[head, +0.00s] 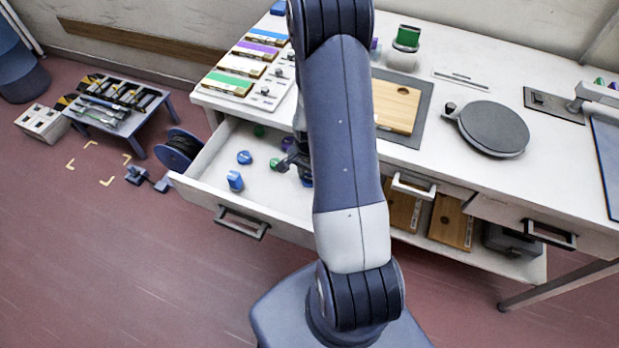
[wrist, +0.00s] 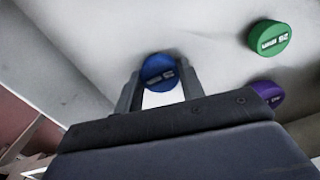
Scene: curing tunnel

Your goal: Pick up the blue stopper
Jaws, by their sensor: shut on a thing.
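A blue stopper (wrist: 158,70) with pale lettering on its top sits between the two fingertips in the wrist view. My gripper (wrist: 160,88) is shut on it, one finger on each side. In the head view my gripper (head: 291,160) is low inside the open drawer (head: 205,165), partly behind my arm. Which blue thing there is the held stopper is not clear. Two other blue stoppers, one upright-looking (head: 244,157) and one nearer the drawer front (head: 235,181), lie to the left of my gripper. Whether the held stopper touches the drawer floor cannot be told.
A green stopper (wrist: 270,36) and a purple stopper (wrist: 268,95) lie to the right in the wrist view. The white worktop (head: 470,85) overhangs the drawer's back. A round dark plate (head: 494,127) and a wooden board (head: 396,106) lie on it.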

